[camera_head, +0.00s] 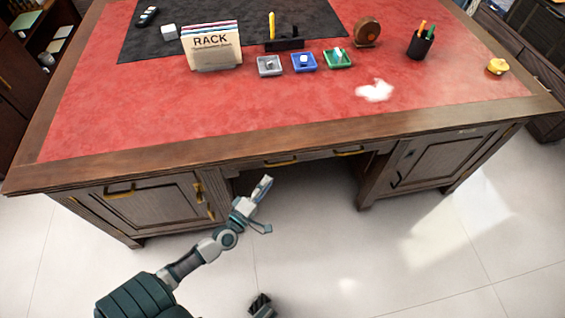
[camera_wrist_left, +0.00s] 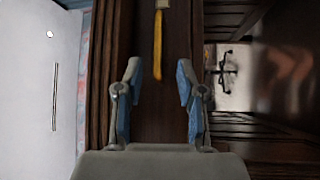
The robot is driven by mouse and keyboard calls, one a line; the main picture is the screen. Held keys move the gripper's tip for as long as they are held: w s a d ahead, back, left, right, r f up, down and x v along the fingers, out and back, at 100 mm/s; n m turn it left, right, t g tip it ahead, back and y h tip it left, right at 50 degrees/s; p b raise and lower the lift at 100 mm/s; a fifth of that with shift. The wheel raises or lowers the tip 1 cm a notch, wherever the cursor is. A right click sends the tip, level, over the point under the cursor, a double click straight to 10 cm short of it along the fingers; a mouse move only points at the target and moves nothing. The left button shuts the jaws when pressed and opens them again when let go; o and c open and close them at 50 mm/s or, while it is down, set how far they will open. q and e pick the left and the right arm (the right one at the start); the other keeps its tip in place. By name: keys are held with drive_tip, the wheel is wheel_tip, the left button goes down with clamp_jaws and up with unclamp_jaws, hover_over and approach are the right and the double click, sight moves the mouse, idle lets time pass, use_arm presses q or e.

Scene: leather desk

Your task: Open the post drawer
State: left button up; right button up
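The desk (camera_head: 190,120) has a dark wooden front with two brass handles in the middle, a left one (camera_head: 281,163) and a right one (camera_head: 348,151). The drawer fronts there look shut, and no label shows which is the post drawer. My left gripper (camera_head: 267,205) is open and empty, just in front of and below the left middle handle. In the left wrist view a long brass handle (camera_wrist_left: 158,45) lies ahead between the spread fingers, not touching either. A dark piece at the bottom edge seems to be my right gripper (camera_head: 262,304), mostly out of frame.
Cupboard doors stand left (camera_head: 145,204) and right (camera_head: 440,158) of the open knee space. On top are a card rack (camera_head: 212,50), small trays (camera_head: 304,62), a pen cup (camera_head: 420,45) and a yellow object (camera_head: 497,67). The pale floor in front is clear.

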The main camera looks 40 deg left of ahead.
sight(281, 163)
use_arm(q)
drive_tip(key=w, duration=0.3)
drive_tip(key=w+r, duration=0.1)
drive_tip(key=w, duration=0.5)
drive_tip(key=shift+a+r, duration=0.2)
drive_tip(key=shift+a, duration=0.15)
clamp_jaws()
